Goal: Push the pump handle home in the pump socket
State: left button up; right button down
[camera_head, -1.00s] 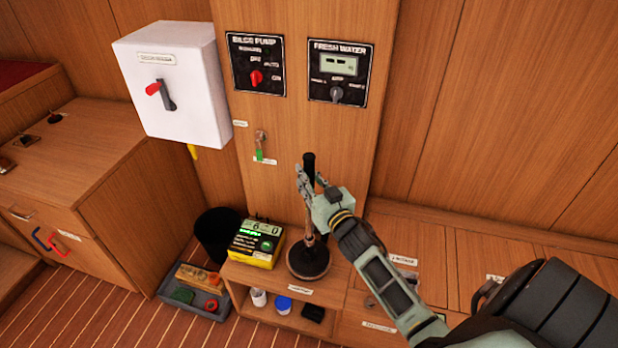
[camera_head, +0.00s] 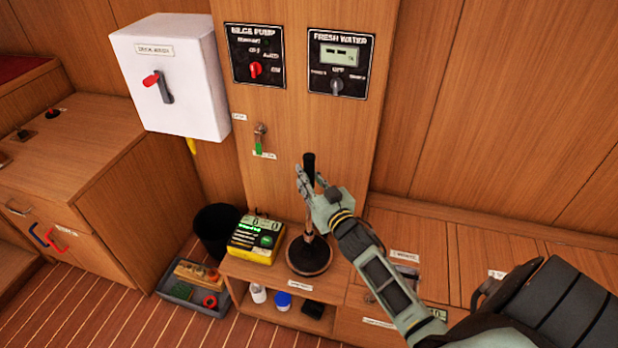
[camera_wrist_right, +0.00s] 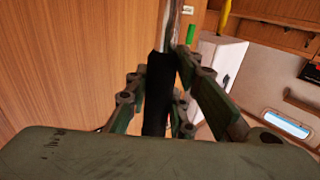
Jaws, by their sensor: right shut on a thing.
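My right gripper (camera_head: 305,181) is shut on the handle just below the top of the black grip. In the right wrist view the black grip (camera_wrist_right: 158,95) stands between the two fingers. My left gripper is not in view.
A yellow meter box (camera_head: 256,241) stands close left of the socket. A grey tray (camera_head: 191,293) and a black bin (camera_head: 215,229) are on the floor further left. A white switch box (camera_head: 170,75) and two black panels hang on the wall behind.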

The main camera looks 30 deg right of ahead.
jog(key=shift+f+b, duration=0.3)
jog(key=shift+f, duration=0.05)
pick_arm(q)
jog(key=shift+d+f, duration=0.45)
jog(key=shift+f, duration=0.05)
pick_arm(e)
jog(key=shift+f, duration=0.2)
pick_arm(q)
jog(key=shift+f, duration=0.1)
pick_arm(e)
jog(key=shift+f, duration=0.15)
pick_arm(q)
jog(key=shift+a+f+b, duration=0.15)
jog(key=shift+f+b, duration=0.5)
jog(key=shift+b, duration=0.25)
pick_arm(e)
jog(key=shift+f, duration=0.9)
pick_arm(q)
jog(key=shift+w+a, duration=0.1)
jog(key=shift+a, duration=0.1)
pick_arm(e)
jog(key=shift+r, duration=0.1)
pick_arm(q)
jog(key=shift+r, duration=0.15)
pick_arm(e)
jog(key=shift+r, duration=0.1)
